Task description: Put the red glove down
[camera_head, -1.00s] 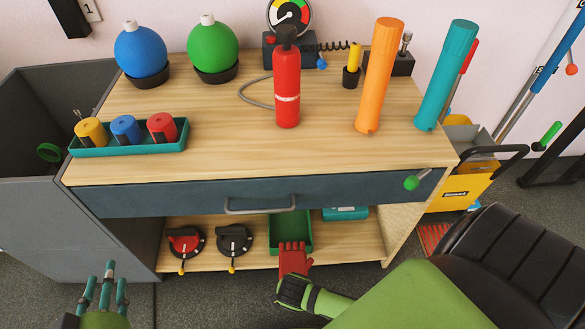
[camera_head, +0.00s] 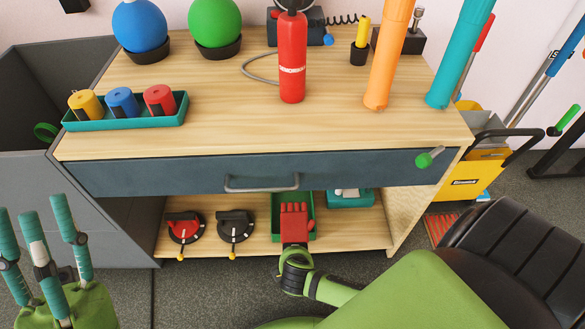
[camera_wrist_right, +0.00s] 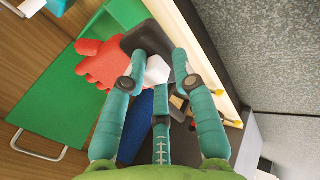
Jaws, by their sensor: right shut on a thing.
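The red glove (camera_head: 294,224) is at the end of my right arm, fingers pointing away from me, over the green tray (camera_head: 275,211) on the lower shelf. My right gripper (camera_wrist_right: 155,75) is shut on the glove. In the right wrist view the red glove (camera_wrist_right: 102,64) shows past my teal fingers, and a dark piece lies between them. I cannot tell whether the glove touches the tray. My left gripper (camera_head: 32,212) is open and empty at the left, fingers spread.
A red dial (camera_head: 184,226) and a black dial (camera_head: 235,226) sit left of the tray. A teal box (camera_head: 350,200) is to its right. The drawer front (camera_head: 150,184) with its handle overhangs the shelf. Tall cylinders stand on the bench top.

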